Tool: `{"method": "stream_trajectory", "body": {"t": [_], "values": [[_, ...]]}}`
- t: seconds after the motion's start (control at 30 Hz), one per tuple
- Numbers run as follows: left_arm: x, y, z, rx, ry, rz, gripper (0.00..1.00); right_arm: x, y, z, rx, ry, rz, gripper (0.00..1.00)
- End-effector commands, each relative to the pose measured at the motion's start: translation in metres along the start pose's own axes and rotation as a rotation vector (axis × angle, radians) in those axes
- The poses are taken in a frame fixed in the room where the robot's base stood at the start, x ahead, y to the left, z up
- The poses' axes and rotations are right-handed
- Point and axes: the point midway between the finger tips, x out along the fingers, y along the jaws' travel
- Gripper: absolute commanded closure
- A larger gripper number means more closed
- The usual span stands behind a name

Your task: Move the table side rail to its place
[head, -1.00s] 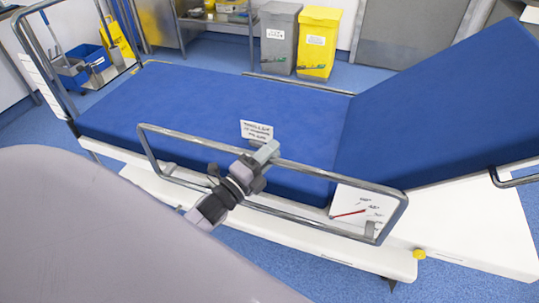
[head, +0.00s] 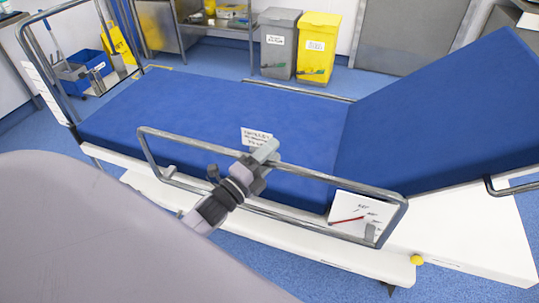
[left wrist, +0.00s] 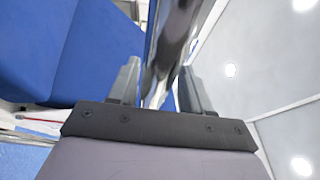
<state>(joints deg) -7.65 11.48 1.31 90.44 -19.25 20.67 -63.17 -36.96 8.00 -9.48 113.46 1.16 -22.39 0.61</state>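The table side rail (head: 215,146), a bent grey metal tube frame, stands upright along the near side of the operating table (head: 480,240). My left gripper (head: 265,153) is at the middle of the rail's top bar. In the left wrist view, the shiny bar (left wrist: 165,50) runs between the two dark fingers of the left gripper (left wrist: 158,85), which sit close on both sides of it. The gripper looks shut on the bar. My right gripper is not in view.
The blue mattress (head: 230,110) has a raised backrest (head: 450,110) at the right. A label card (head: 257,136) and an angle dial (head: 350,213) show behind the rail. Grey (head: 277,45) and yellow bins (head: 318,48), a blue bucket (head: 92,63) and a steel cart (head: 230,22) stand beyond.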

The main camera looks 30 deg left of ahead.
Motion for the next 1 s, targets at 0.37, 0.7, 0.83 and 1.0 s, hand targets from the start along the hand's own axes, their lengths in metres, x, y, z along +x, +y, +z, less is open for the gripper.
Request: {"method": "stream_trajectory", "body": {"t": [0.37,0.7,0.83,1.0], "values": [[-0.031,0.002,-0.001,-0.001,0.0,0.005,0.52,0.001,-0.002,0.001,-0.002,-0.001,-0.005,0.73],[-0.068,0.001,0.0,-0.001,-0.001,0.001,0.52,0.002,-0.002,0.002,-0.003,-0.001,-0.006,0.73],[-0.072,0.0,0.0,0.0,0.0,0.0,0.52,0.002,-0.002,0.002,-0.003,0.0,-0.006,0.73],[-0.072,0.0,0.0,0.0,0.0,-0.001,0.52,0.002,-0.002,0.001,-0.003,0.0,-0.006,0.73]]}}
